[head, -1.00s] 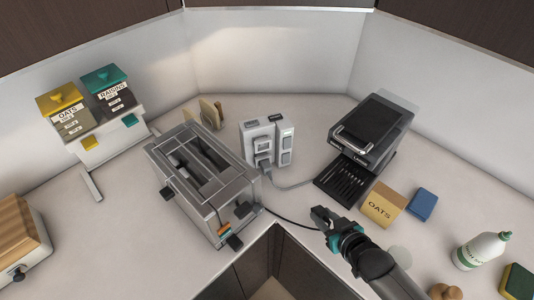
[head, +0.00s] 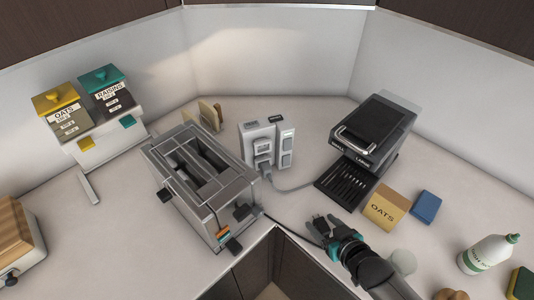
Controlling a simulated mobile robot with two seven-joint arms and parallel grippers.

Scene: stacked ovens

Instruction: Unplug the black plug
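A white socket block (head: 285,147) stands on the counter at the back, between the toaster and the coffee machine. A grey plug (head: 265,168) sits low on its front, with a grey cable (head: 292,188) running right. A thin black cable (head: 290,227) runs from the toaster's right side along the counter edge and passes out of sight at my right gripper. I cannot make out a black plug clearly at its end. My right gripper (head: 325,224) is low over the counter, in front of the socket block, its dark fingers apart. My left gripper is not in view.
A grey toaster (head: 205,175) stands left of the socket block. A white bottle (head: 487,253) stands farther right. The counter between block and gripper is mostly clear.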

